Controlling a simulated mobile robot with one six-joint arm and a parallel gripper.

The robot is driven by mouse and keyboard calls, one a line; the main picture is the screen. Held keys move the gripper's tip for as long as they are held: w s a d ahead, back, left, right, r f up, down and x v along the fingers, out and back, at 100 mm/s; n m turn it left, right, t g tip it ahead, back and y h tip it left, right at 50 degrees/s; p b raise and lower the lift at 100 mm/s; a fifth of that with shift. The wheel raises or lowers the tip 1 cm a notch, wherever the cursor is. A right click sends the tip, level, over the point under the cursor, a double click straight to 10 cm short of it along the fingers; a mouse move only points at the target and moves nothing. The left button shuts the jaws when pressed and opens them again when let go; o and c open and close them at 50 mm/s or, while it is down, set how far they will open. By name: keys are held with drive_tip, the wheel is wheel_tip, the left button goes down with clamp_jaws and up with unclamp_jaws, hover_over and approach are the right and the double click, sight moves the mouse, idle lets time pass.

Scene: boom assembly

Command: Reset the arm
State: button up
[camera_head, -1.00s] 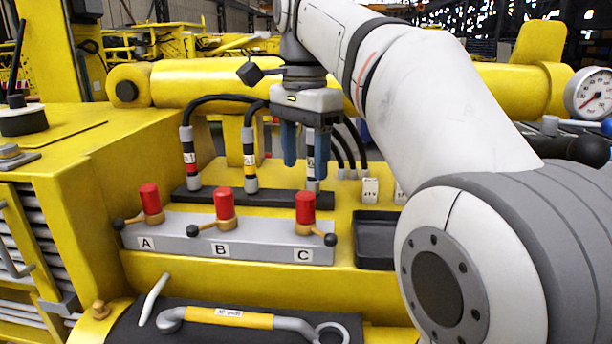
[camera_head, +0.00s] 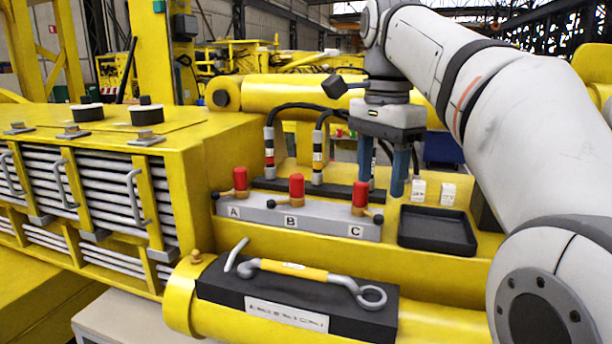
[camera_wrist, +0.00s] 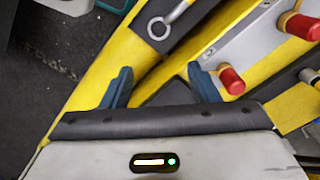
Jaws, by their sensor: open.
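My gripper (camera_head: 382,165) hangs pointing down over the yellow machine, with its blue fingers apart and nothing seen between them. In the head view it stands above and behind the C end of the grey valve block (camera_head: 262,214). The block carries three red-capped valves, at A (camera_head: 240,180), B (camera_head: 296,186) and C (camera_head: 361,194). In the wrist view my gripper (camera_wrist: 163,88) shows both blue fingers spread wide, with part of the black tray (camera_wrist: 166,94) between and beyond them. Two red caps (camera_wrist: 231,79) show to the right there.
Black hoses with banded ends (camera_head: 318,155) stand behind the block. Two small white labelled blocks (camera_head: 418,190) and a black tray (camera_head: 437,230) lie to its right. A yellow-handled wrench (camera_head: 300,270) lies on a black pad in front. A yellow cylinder (camera_head: 285,94) spans the back.

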drive_tip(key=s+d+f+n+t, duration=0.1)
drive_tip(key=s+f+n, duration=0.3)
drive_tip(key=f, duration=0.5)
drive_tip(key=s+d+f+n+t, duration=0.1)
drive_tip(key=s+f+n, duration=0.3)
drive_tip(key=f, duration=0.6)
drive_tip(key=s+d+f+n+t, duration=0.1)
drive_tip(key=s+f+n, duration=0.3)
drive_tip(key=f, duration=0.5)
drive_tip(key=s, duration=0.2)
drive_tip(key=shift+s+d+f, duration=0.25)
drive_tip(key=shift+s, duration=0.1)
drive_tip(key=shift+c, duration=0.2)
